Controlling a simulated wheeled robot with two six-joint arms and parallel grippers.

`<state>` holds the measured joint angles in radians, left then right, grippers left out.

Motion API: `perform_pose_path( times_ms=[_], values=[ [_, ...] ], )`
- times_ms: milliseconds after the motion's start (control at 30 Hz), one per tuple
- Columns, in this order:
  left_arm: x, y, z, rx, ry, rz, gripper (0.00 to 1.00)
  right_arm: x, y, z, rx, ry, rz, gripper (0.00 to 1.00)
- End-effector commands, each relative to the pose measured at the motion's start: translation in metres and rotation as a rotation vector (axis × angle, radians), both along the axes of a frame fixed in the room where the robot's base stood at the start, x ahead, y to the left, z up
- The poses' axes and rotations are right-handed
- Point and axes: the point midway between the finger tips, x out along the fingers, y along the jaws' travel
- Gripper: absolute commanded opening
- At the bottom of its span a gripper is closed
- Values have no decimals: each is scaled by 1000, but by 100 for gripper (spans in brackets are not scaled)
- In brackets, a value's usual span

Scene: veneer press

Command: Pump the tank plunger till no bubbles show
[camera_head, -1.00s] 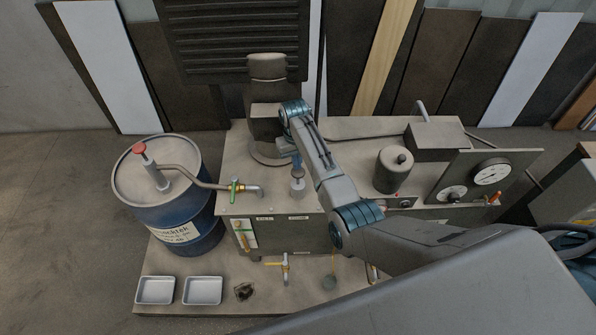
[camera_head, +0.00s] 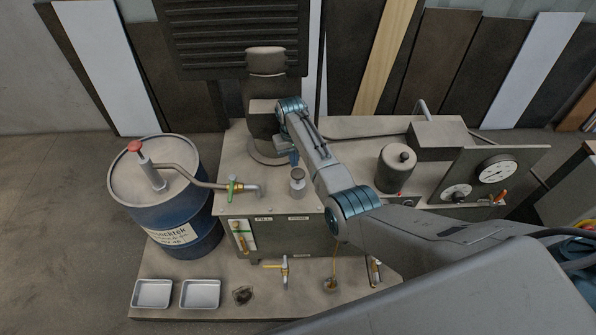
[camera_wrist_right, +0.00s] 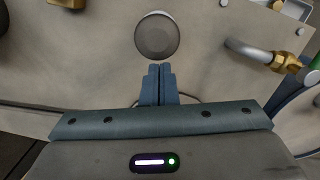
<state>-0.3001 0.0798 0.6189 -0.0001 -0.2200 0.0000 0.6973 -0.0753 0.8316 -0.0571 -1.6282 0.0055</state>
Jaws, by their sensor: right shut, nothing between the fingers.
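The tank (camera_head: 285,236) is a dark-fronted box with a beige top and small labels on its front. The plunger (camera_head: 297,174) stands upright on its top, with a round grey knob. In the right wrist view the knob (camera_wrist_right: 157,37) is seen from above, just beyond my fingertips, with a small gap in the picture. My right gripper (camera_wrist_right: 160,73) is shut and empty; in the head view it (camera_head: 294,158) is just behind the plunger, partly hidden by my arm. A sight glass (camera_head: 243,236) is on the tank front; bubbles are too small to tell. My left gripper is out of view.
A blue drum (camera_head: 178,205) with a red-knobbed pump stands left, its pipe reaching a green-handled valve (camera_head: 232,190). Two metal trays (camera_head: 200,294) lie at front left. A grey canister (camera_head: 396,170) and a gauge panel (camera_head: 490,178) stand right. A dark machine column (camera_head: 267,95) rises behind.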

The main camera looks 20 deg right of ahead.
Motion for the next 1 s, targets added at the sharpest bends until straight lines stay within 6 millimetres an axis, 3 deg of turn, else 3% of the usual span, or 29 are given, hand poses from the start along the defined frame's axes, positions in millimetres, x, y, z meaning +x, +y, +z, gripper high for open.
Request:
perform_pose_path(
  times_ms=[367,800,1000],
  values=[
    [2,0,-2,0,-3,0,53,2,0,5,0,1,0,0],
    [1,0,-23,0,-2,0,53,12,1,81,0,0,0,0],
    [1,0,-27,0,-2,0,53,14,1,102,0,4,0,0]
  ],
)
